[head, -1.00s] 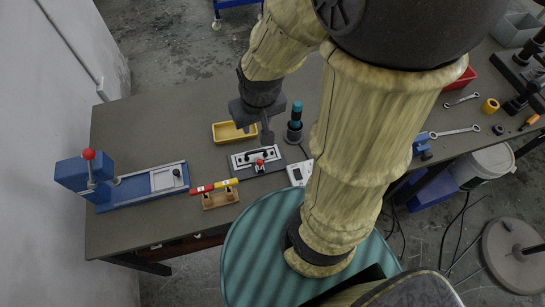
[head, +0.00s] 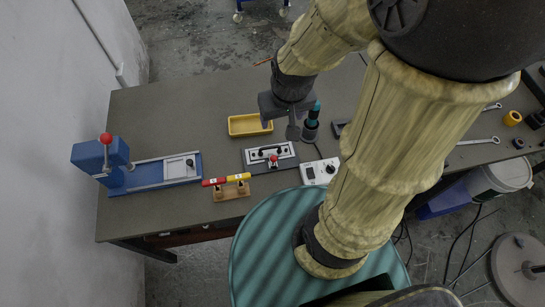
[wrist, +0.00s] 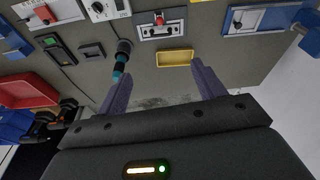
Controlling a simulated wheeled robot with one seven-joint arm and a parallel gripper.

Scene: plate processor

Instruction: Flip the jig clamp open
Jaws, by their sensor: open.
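The jig (head: 284,152) is a pale plate on a dark base on the bench, behind the red and yellow bar. Its clamp (head: 273,160) has a red tip and a dark handle; whether it is closed down cannot be told. The jig also shows in the wrist view (wrist: 147,32), at top centre, with the red tip above it. My gripper (head: 279,127) is open and empty, above the bench on the far side of the jig and apart from it. In the wrist view its two fingers (wrist: 160,70) are spread wide.
A yellow tray (head: 246,125) and a teal-topped tool in a stand (head: 311,128) are close to my gripper. A white control box (head: 320,171) is right of the jig. A blue press (head: 104,160) with a long base is left. The bar lies on a wooden stand (head: 230,192).

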